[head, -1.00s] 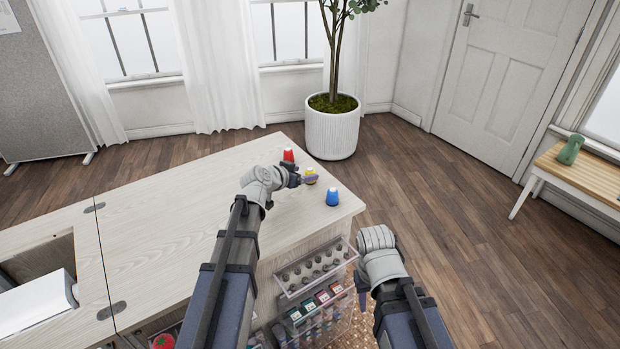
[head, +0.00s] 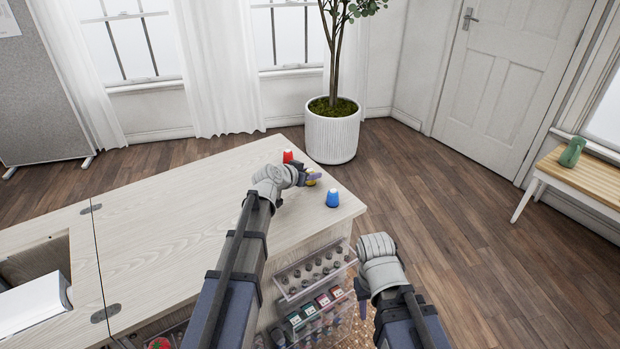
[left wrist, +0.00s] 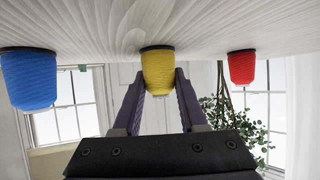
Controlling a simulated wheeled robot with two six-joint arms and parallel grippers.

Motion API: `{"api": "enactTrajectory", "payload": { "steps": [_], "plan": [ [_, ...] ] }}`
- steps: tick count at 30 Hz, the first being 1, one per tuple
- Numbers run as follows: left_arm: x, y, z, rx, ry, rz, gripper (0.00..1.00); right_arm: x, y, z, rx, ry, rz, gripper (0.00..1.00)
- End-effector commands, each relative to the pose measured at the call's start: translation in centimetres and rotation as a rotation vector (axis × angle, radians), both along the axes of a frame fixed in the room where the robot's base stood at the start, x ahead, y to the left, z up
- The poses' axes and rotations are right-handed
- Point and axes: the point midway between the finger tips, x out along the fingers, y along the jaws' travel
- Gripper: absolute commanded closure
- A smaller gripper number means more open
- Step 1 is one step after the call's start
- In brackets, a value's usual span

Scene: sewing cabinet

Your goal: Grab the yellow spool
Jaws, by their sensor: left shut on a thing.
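The yellow spool (left wrist: 158,72) stands on the cabinet top between the blue and red spools. In the left wrist view, the two purple fingers of my left gripper (left wrist: 159,92) are on either side of it, shut on it. In the head view the yellow spool (head: 311,178) is partly hidden by my left gripper (head: 306,177). My right gripper (head: 362,298) hangs beyond the cabinet's right edge, away from the spools; its fingers are too unclear to tell their opening.
A red spool (head: 287,156) stands behind and a blue spool (head: 333,198) in front, both close to my left gripper. The cabinet top (head: 170,210) is otherwise clear. Clear drawers (head: 315,275) stick out below its right end. A potted plant (head: 332,135) stands behind.

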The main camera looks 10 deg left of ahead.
Motion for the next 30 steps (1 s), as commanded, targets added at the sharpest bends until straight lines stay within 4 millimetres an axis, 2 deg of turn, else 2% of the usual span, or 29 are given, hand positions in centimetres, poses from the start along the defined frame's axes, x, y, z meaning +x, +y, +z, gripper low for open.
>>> {"api": "enactTrajectory", "payload": {
  "steps": [1, 8, 20, 26, 30],
  "plan": [
    [0.0, 0.0, 0.0, 0.000, 0.000, 0.000, 0.76, 0.0, 0.0, 0.0, 0.000, 0.000, 0.000, 0.60],
    [0.0, 0.0, 0.0, 0.000, 0.000, 0.000, 1.00, 0.0, 0.0, 0.0, 0.000, 0.000, 0.000, 0.60],
    [0.0, 0.0, 0.2, 0.000, 0.000, 0.000, 1.00, 0.0, 0.0, 0.2, 0.000, 0.000, 0.000, 0.60],
    [0.0, 0.0, 1.5, 0.000, 0.000, 0.000, 1.00, 0.0, 0.0, 1.4, 0.000, 0.000, 0.000, 0.60],
    [0.0, 0.0, 3.1, 0.000, 0.000, 0.000, 1.00, 0.0, 0.0, 3.1, 0.000, 0.000, 0.000, 0.60]
  ]
}}
